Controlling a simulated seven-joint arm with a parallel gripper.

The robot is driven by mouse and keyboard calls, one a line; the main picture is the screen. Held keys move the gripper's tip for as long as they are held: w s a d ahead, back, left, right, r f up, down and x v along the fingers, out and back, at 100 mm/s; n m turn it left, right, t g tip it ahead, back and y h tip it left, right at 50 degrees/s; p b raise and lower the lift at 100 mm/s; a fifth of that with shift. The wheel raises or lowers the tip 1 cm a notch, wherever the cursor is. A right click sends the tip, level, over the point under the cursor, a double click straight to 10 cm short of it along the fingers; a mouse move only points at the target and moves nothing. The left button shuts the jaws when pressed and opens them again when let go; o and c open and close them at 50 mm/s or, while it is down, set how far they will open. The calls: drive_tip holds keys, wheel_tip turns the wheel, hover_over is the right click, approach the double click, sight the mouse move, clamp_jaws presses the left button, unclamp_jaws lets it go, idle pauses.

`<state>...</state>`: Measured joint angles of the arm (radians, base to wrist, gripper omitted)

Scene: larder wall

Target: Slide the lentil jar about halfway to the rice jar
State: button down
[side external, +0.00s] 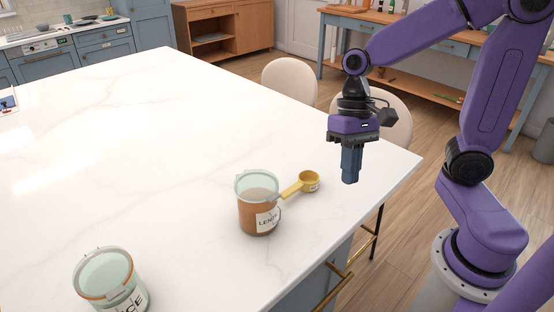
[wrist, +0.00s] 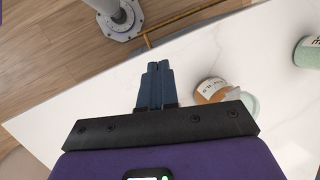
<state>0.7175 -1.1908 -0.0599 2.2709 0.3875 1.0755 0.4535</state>
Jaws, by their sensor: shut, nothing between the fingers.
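The lentil jar (side external: 258,203) is a clear jar with a brown-orange fill and a white label, upright on the white marble counter (side external: 170,170). It also shows in the wrist view (wrist: 211,89), partly hidden behind my gripper's body. The rice jar (side external: 110,280), pale green with a label, stands at the lower left of the side view, cut by the frame edge. It shows at the right edge of the wrist view (wrist: 309,53). My gripper (side external: 350,180) is shut and empty, pointing down, right of the lentil jar and apart from it.
A yellow measuring scoop (side external: 309,181) lies on the counter beside the lentil jar, its handle reaching toward it. The counter between the two jars is clear. The counter's edge runs close to the lentil jar. Pale chairs (side external: 290,80) stand behind the counter.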

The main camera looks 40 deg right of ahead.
drive_tip(key=w+d+r+m+t+y, duration=0.1)
drive_tip(key=w+d+m+y, duration=0.2)
drive_tip(key=w+m, duration=0.5)
drive_tip(key=w+d+r+m+t+y, duration=0.2)
drive_tip(key=w+d+m+y, duration=0.15)
drive_tip(key=w+m, duration=0.45)
approach(269, 173)
drive_tip(key=a+f, duration=0.3)
drive_tip(key=f, duration=0.2)
drive_tip(key=shift+w+a+f, duration=0.1)
drive_tip(key=shift+w+a, duration=0.4)
drive_tip(key=shift+a, duration=0.05)
drive_tip(key=a, duration=1.7)
